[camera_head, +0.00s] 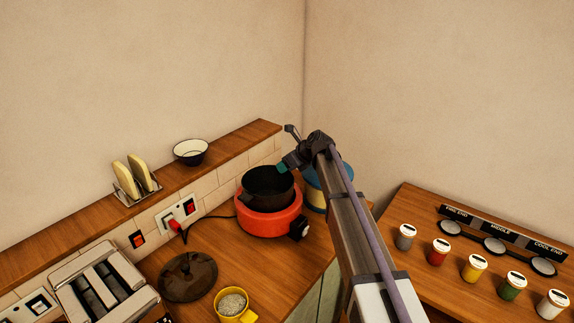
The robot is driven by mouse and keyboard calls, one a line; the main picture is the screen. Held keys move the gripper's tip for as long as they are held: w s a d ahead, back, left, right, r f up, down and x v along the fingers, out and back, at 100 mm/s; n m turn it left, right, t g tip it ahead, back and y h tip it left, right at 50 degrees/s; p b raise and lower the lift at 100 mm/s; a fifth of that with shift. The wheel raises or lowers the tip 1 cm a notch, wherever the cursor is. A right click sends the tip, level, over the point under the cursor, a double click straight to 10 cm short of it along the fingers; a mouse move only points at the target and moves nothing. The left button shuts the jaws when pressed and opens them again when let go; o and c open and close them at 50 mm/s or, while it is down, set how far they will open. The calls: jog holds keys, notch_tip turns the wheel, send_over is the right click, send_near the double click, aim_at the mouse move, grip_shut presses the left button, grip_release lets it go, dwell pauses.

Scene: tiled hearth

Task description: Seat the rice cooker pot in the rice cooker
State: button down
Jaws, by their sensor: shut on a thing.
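The dark rice cooker pot (267,190) is at the opening of the red rice cooker (264,224). Its wall stands well above the cooker's rim, and its lower part is hidden by the cooker. I cannot tell whether it touches the bottom inside. My gripper (284,168) is at the pot's back right rim and is shut on it. The fingertips are small and partly hidden by the arm. A dark round lid (189,280) with a knob lies on the wooden counter, left of and in front of the cooker.
A yellow cup (234,308) of pale grains stands near the lid. A toaster (103,290) is at left. A cord runs to a wall socket (178,216). Several jars (438,252) stand on the right-hand table.

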jog(key=shift+f+b, duration=1.6)
jog(key=shift+c, duration=2.1)
grip_release()
jog(key=shift+r, duration=0.1)
jog(key=p+v, duration=0.7)
jog(key=v, duration=0.3)
jog(key=shift+d+r+p, duration=0.25)
jog(key=shift+r+p, duration=0.05)
jog(key=shift+p, duration=0.1)
jog(key=shift+s, duration=0.1)
